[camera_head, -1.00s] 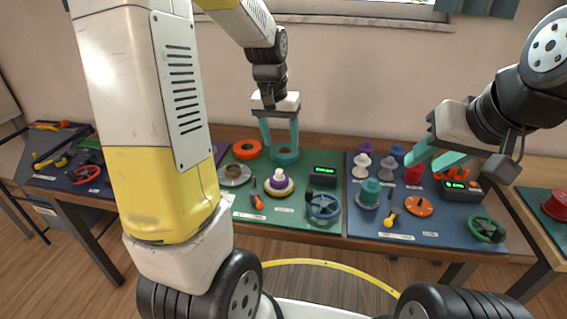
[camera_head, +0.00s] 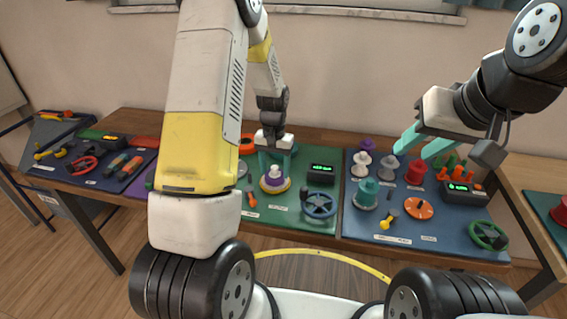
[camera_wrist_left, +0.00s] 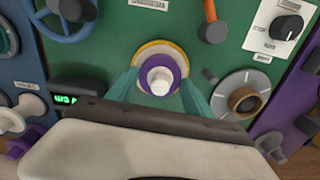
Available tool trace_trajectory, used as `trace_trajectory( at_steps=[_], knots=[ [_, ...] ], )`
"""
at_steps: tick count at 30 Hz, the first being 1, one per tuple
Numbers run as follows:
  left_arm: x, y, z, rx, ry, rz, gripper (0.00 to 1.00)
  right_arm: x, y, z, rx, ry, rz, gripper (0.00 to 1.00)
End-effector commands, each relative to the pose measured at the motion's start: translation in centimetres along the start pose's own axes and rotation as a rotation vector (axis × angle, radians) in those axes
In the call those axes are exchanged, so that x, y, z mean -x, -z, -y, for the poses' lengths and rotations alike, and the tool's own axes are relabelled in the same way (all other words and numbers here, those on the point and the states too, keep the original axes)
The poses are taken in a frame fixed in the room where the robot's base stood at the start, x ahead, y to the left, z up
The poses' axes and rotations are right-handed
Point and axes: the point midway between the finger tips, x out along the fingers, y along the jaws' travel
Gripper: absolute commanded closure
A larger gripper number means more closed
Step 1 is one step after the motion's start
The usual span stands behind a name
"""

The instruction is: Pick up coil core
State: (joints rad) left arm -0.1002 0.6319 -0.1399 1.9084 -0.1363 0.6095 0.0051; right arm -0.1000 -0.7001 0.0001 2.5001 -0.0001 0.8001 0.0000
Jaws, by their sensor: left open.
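The coil core is most likely the purple and white spool on a yellow-rimmed round base (camera_head: 275,180); it sits on the green mat. In the left wrist view this spool (camera_wrist_left: 160,75) stands between the two teal fingers of my left gripper (camera_wrist_left: 158,92). My left gripper (camera_head: 274,172) is open, with a finger on each side of the spool; contact cannot be told. My right gripper (camera_head: 423,146) is at the right above the blue mat, its teal fingers apart and empty.
The green mat (camera_head: 290,215) also holds a blue handwheel (camera_head: 319,205), a display box (camera_head: 321,174) and an orange-handled tool (camera_head: 251,198). In the left wrist view a grey disc with a brown ring (camera_wrist_left: 242,100) stands close right of the fingers. The blue mat (camera_head: 365,229) carries several spools.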

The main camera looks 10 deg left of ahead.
Motion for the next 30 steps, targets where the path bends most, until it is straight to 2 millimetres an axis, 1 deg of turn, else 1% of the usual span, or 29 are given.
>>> trace_trajectory(
  at_steps=[1, 3, 9, 11, 12, 14, 18, 19, 26, 30],
  knots=[
    [-0.51, -0.04, 0.02, 0.0, 0.0, 0.001, 0.41, 0.0, 0.0, 0.0, 0.0, 0.0, 0.0, 0.64],
    [-0.79, 0.0, 0.02, 0.0, 0.0, -0.001, 0.41, 0.0, 0.0, 0.0, 0.0, 0.0, 0.0, 0.64],
    [-0.82, 0.01, 0.02, 0.0, 0.0, -0.002, 0.41, 0.0, 0.0, 0.0, 0.0, 0.0, 0.0, 0.64],
    [-0.81, 0.01, 0.02, 0.0, 0.0, -0.001, 0.51, 0.0, 0.0, 0.0, 0.0, 0.0, 0.0, 0.64],
    [-0.81, 0.01, 0.01, 0.0, 0.0, -0.001, 0.58, 0.0, 0.0, 0.0, 0.0, 0.0, 0.0, 0.64],
    [-0.8, 0.01, 0.01, 0.0, 0.0, -0.001, 0.7, 0.0, 0.0, 0.0, 0.0, 0.0, 0.0, 0.64],
    [-0.8, 0.02, 0.01, 0.0, 0.0, -0.001, 0.98, 0.0, 0.0, 0.0, 0.0, 0.0, 0.0, 0.64],
    [-0.79, 0.02, 0.01, 0.0, 0.0, -0.001, 1.0, 0.0, 0.0, 0.0, 0.0, 0.0, 0.0, 0.64],
    [-0.72, 0.03, 0.01, 0.0, 0.0, -0.002, 1.0, 0.0, 0.0, 0.0, 0.0, 0.0, 0.0, 0.64],
    [-0.16, 0.07, 0.0, 0.0, 0.0, -0.003, 1.0, 0.0, 0.0, 0.0, 0.0, 0.0, 0.0, 0.64]
  ],
)
